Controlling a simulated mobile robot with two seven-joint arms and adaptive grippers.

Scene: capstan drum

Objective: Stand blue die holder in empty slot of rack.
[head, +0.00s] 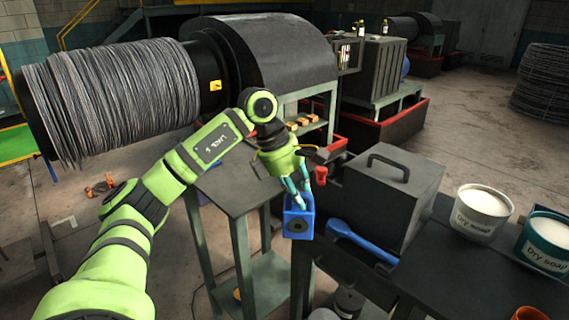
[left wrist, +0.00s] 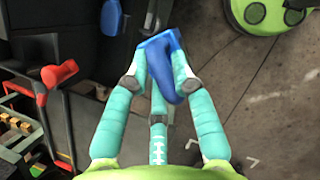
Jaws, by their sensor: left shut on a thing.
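The blue die holder (head: 299,222) is a small blue block with a dark round centre on its front face. My left gripper (head: 298,187) is shut on its upper part and holds it in the air, near the left edge of the dark bench. In the left wrist view, the holder (left wrist: 164,68) sits between the teal fingers of the gripper (left wrist: 158,84), which hide part of it. I cannot clearly make out the rack or its empty slot. My right gripper is out of view.
A black toolbox (head: 388,196), a blue-handled tool (head: 362,241) and two soap tubs, one white (head: 479,212) and one teal (head: 545,244), are on the dark bench. A grey-topped stand (head: 232,188) is at left. A green-framed shelf (head: 303,122) with brass-coloured blocks is behind the gripper.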

